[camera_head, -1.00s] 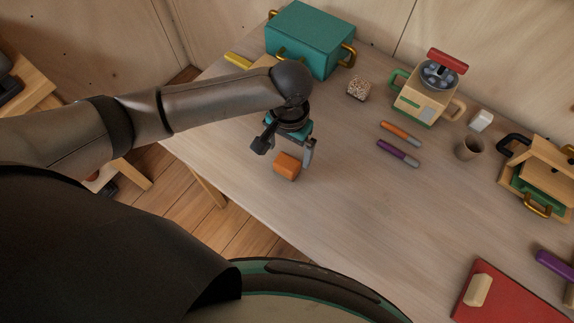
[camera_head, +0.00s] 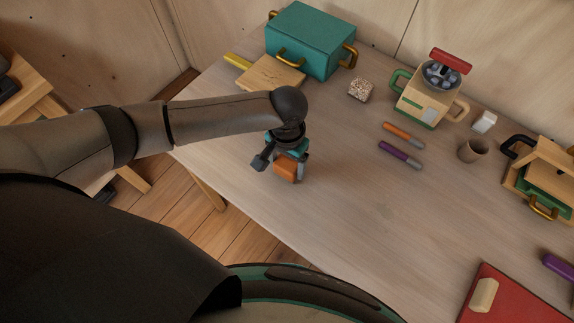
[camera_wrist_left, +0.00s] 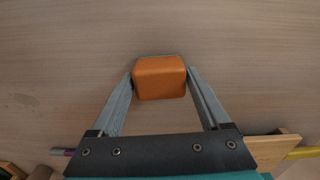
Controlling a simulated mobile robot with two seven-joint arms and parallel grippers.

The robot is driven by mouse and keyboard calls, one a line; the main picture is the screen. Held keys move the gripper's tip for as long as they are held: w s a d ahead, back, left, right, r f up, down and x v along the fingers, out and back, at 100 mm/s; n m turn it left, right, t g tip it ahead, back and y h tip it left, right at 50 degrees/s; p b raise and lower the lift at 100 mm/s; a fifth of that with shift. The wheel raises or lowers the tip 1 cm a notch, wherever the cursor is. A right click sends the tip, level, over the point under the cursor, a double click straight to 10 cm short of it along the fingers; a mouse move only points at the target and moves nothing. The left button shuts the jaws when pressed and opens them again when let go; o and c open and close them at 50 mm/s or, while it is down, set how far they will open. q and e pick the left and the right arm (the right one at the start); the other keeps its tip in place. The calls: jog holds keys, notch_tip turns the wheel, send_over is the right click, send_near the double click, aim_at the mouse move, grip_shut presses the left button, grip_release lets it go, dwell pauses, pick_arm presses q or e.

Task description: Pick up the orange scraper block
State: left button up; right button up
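The orange scraper block (camera_head: 286,168) is on the pale wooden table, near its left edge. In the left wrist view the block (camera_wrist_left: 160,78) sits between the two grey fingertips, with one finger against each side and no clear gap. My left gripper (camera_head: 289,166) points down over it from above and appears shut on it. The block looks still at table level; whether it is lifted at all I cannot tell. One finger is largely hidden in the head view. My right gripper is not in view.
A teal box (camera_head: 310,42) stands at the back with a wooden board (camera_head: 270,74) before it. An orange marker (camera_head: 402,133), a purple marker (camera_head: 400,153) and a cup (camera_head: 473,150) lie right. A red board (camera_head: 510,300) is front right. The table's middle is clear.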

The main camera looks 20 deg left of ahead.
aim_at(287, 163)
pick_arm(q)
jog(key=c, duration=0.9)
notch_tip(287, 163, up, 20)
jog(key=p, duration=0.5)
